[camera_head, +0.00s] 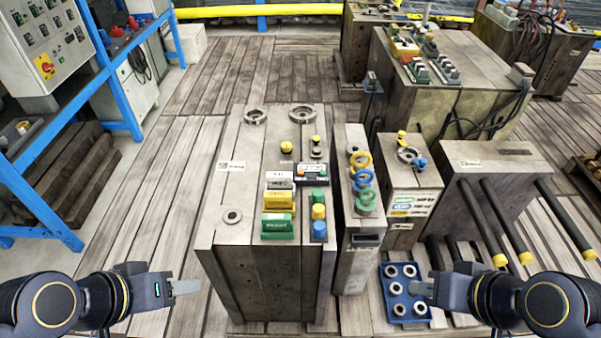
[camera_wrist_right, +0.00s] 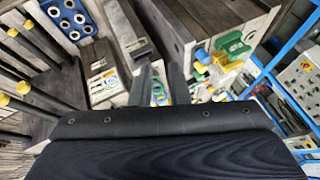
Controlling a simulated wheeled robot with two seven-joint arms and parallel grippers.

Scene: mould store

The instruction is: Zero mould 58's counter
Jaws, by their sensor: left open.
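A large grey mould block (camera_head: 265,200) stands in the middle of the head view. A small black-and-white device that looks like a counter (camera_head: 311,172) sits on its top, right of the middle. Its digits are too small to read. A white label (camera_head: 231,166) on the block is also unreadable, so I cannot tell which mould is 58. My left gripper (camera_head: 186,287) is open and empty, left of the block's front. My right gripper (camera_head: 421,289) is by the blue tray at lower right. Its fingers show apart and empty in the right wrist view (camera_wrist_right: 161,82).
Green, yellow and white blocks (camera_head: 278,226) and coloured knobs stand around the counter. Narrower moulds (camera_head: 357,215) stand to the right, with black yellow-tipped bars (camera_head: 505,220) beyond. A blue tray (camera_head: 389,270) holds several rings.

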